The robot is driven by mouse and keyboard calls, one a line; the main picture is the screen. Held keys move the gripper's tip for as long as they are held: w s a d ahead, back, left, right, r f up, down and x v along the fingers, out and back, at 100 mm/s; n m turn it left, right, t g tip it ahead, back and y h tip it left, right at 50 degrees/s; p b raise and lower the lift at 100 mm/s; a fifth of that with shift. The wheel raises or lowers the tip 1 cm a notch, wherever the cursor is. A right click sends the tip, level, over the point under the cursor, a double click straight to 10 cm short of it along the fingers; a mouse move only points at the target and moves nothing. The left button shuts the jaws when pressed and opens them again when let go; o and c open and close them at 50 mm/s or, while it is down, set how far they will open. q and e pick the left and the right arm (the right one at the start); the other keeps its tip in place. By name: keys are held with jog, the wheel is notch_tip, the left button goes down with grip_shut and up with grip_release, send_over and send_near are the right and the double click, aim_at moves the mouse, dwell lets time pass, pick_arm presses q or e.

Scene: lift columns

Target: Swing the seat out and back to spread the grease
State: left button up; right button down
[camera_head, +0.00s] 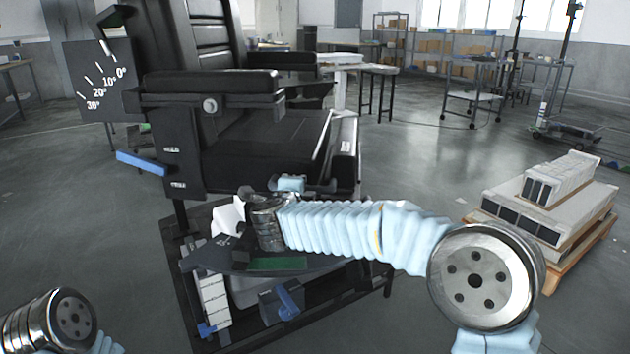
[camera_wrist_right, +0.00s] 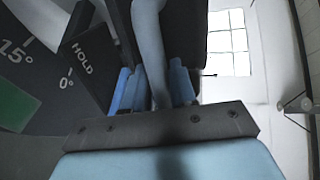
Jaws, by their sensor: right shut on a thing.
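The black seat (camera_head: 262,140) stands on a dark base, its armrest (camera_head: 210,84) facing me. A dark plate on its side carries a scale (camera_head: 98,80) from 0° to 30°. My right arm in its pale blue sleeve reaches to the seat's lower front; its fingers are hidden in the head view. In the right wrist view my right gripper (camera_wrist_right: 155,88) is shut on a blue-grey bar-like handle (camera_wrist_right: 149,35). Only my left wrist shows at the lower left.
A blue lever (camera_head: 141,162) sticks out left of the seat, and another blue handle (camera_head: 288,300) sits low on the base. A pallet (camera_head: 575,250) with pale blocks stands at the right. Shelves and tables are far back. Floor between seat and pallet is clear.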

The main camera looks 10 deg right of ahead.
jog(key=shift+s+a+f+m+h+p, duration=0.1)
jog(key=shift+a+m+h+p, duration=0.1)
jog(key=shift+a, duration=0.4)
jog(key=shift+a+f+m+h+p, duration=0.1)
jog(key=shift+a+h, duration=0.1)
jog(key=shift+a, duration=0.35)
jog(key=c, duration=1.1)
grip_release()
jog(key=shift+o, duration=0.2)
jog(key=shift+r, duration=0.1)
jog(key=shift+s, duration=0.1)
jog(key=b+v, duration=0.1)
jog(key=v, duration=1.2)
jog(key=shift+s+a+r, duration=0.2)
jog(key=shift+s+r, duration=0.05)
